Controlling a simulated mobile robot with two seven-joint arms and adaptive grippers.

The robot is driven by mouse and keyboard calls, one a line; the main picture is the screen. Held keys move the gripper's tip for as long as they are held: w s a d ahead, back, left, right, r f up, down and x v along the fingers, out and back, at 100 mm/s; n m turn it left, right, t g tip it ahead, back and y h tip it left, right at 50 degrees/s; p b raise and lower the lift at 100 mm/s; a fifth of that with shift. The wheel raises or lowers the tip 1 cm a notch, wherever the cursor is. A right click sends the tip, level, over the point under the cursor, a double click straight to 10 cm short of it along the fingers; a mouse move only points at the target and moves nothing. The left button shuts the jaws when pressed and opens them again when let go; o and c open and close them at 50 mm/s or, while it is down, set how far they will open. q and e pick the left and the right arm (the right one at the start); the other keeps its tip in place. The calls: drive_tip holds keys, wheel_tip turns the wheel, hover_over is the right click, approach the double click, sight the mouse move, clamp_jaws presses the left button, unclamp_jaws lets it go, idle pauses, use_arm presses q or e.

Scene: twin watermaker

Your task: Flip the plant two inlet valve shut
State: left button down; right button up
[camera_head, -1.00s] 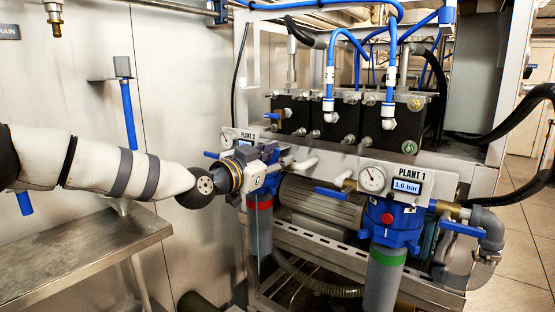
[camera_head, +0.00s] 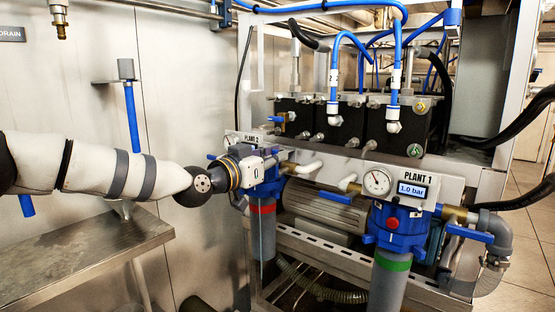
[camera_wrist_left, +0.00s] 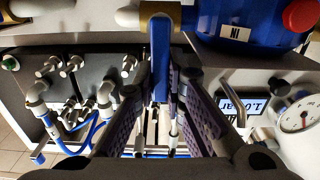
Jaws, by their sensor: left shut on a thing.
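My left gripper (camera_head: 270,165) is at the plant two unit, in front of its blue filter head (camera_head: 266,189). In the left wrist view my left gripper (camera_wrist_left: 164,82) is shut on a blue valve lever (camera_wrist_left: 158,45), which stands between the fingers. The lever lies by a brass fitting (camera_wrist_left: 176,14), beside a blue filter head (camera_wrist_left: 238,22) labelled IN. In the head view the gripper hides the held lever. The plant two label (camera_head: 247,138) is partly covered. My right gripper is not in view.
The plant one unit (camera_head: 397,226) stands to the right, with a gauge (camera_head: 377,182), a 1.0 bar display (camera_head: 412,190) and blue levers. A steel table (camera_head: 80,262) is at the left. Pipes and blue hoses crowd the rack.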

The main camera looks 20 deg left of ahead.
use_arm(q)
drive_tip(key=c, duration=1.6)
unclamp_jaws()
drive_tip(key=shift+c, duration=0.2)
drive_tip(key=shift+s, duration=0.1)
drive_tip(key=v, duration=0.8)
drive_tip(key=shift+d, duration=0.1)
